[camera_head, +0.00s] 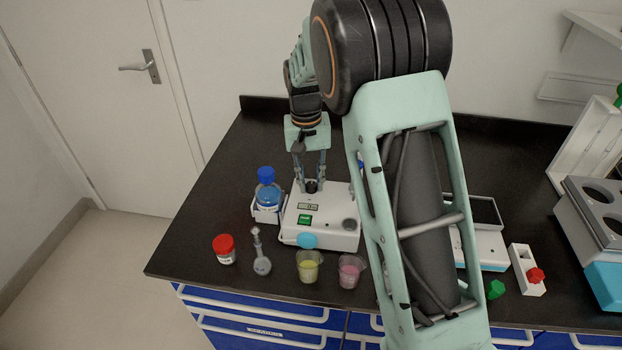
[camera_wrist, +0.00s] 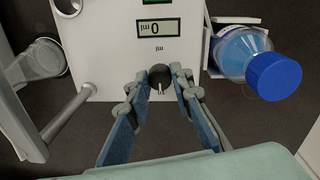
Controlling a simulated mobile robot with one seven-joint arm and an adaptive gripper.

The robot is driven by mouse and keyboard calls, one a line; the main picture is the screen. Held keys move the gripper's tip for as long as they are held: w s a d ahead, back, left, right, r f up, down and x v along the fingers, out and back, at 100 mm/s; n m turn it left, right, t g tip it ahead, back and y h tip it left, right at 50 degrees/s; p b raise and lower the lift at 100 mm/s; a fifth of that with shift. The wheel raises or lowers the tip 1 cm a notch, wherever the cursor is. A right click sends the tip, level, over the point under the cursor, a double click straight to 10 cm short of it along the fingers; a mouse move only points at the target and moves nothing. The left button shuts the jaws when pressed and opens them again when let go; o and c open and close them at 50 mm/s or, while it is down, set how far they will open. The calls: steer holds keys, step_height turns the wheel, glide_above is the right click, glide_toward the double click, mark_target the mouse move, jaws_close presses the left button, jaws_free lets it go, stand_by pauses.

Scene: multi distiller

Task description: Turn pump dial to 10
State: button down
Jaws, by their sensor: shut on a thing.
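The pump (camera_head: 330,215) is a white box on the dark bench, with a small display, a green switch (camera_head: 304,220) and a blue round part (camera_head: 307,240) at its front. Its black dial (camera_wrist: 160,76) is at the lower middle of the panel in the wrist view, with a white pointer line. The display (camera_wrist: 158,26) appears upside down there and reads 0 ml. My gripper (camera_wrist: 160,80) points down at the dial, its fingertips on either side of it and shut on it. In the head view my gripper (camera_head: 311,184) hides part of the dial.
A blue-capped bottle (camera_head: 267,187) stands close left of the pump. A red-capped jar (camera_head: 224,249), a flask (camera_head: 261,262), a yellow cup (camera_head: 309,266) and a pink cup (camera_head: 351,271) stand in front. My arm hides the bench right of the pump.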

mark_target(308, 185)
stand_by(0.3)
steer(key=c, duration=1.7)
jaws_free()
steer(key=shift+r, duration=0.1)
steer(key=r, duration=1.2)
steer(key=shift+a, duration=0.3)
